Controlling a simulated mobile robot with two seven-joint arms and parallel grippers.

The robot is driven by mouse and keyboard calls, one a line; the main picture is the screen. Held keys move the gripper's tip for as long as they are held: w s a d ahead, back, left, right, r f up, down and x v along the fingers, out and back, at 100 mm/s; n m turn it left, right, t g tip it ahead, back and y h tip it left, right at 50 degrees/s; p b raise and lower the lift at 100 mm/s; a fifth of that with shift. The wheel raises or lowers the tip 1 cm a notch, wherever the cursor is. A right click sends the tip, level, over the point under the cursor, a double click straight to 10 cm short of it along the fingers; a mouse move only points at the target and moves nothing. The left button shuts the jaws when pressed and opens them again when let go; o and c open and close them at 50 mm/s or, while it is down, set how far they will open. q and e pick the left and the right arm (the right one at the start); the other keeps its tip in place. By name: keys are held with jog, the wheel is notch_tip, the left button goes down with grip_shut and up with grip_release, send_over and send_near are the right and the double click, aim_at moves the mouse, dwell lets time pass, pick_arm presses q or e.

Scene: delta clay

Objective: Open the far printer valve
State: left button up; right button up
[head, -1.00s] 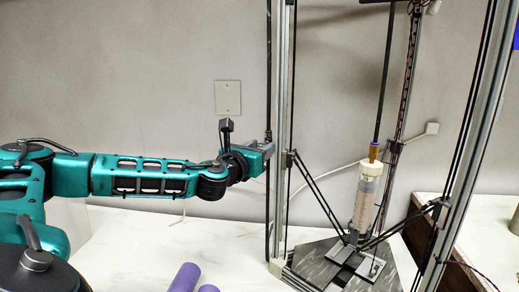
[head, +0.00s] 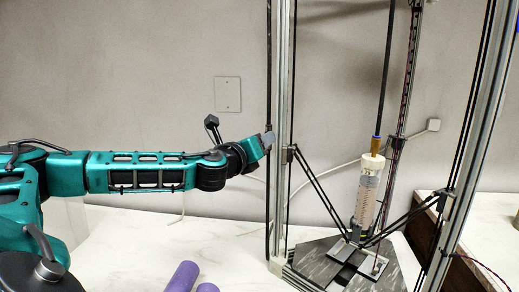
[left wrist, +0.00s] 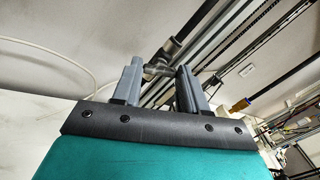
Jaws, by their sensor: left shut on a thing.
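The printer valve (left wrist: 157,68) is a small grey fitting with a handle on a dark tube. It shows between my fingers in the left wrist view. In the head view it sits on the thin black vertical tube left of the printer's metal post, mostly hidden by the gripper. My left gripper (head: 267,140) reaches it from the left, tilted upward. Its two grey fingers are shut on the valve handle. How far the handle is turned is hard to tell. My right gripper is in neither view.
The delta printer's metal post (head: 281,190) stands right beside the gripper. A clear syringe (head: 367,195) with clay hangs between thin black rods over a dark base (head: 318,262).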

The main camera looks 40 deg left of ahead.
pick_arm(q)
jog(key=n+b, duration=0.7)
jog(key=n, duration=0.5)
jog(key=shift+f+b, duration=0.1)
jog(key=shift+b, duration=0.25)
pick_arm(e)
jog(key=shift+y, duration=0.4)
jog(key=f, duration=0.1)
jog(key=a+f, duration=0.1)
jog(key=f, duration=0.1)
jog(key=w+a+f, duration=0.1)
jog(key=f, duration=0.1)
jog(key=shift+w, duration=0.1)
pick_arm(q)
jog(key=shift+n, duration=0.4)
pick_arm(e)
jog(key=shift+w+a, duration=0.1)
pick_arm(q)
jog(key=o, duration=1)
jog(key=shift+c, duration=0.2)
jog(key=shift+o, duration=0.5)
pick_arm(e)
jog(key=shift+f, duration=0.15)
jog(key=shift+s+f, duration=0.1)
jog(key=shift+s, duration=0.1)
